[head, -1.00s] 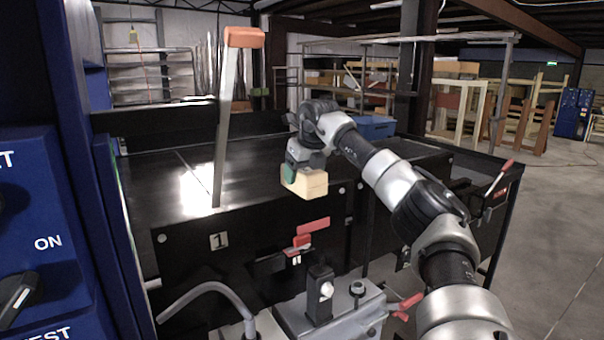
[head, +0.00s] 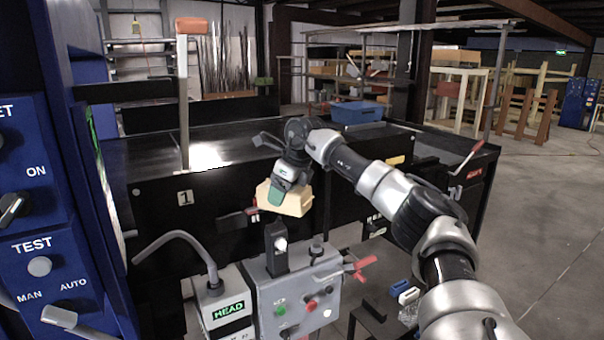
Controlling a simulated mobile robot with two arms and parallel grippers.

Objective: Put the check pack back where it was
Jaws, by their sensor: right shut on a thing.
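A cream-coloured pack (head: 291,201), which I take to be the check pack, is in my right gripper (head: 279,193). The gripper is shut on it from above, with a green patch showing at its left side. The pack is slightly tilted. In the picture it lies before the conveyor's black front panel and just above the black post on the grey control box. I cannot tell the gap to either. My left gripper is not in view.
The black conveyor (head: 226,138) runs behind, with a blue bin (head: 357,112) beyond. The grey control box (head: 262,290) with red handles stands in front. A bent grey tube (head: 180,238) and a blue switch cabinet (head: 50,205) are at left. Open floor lies right.

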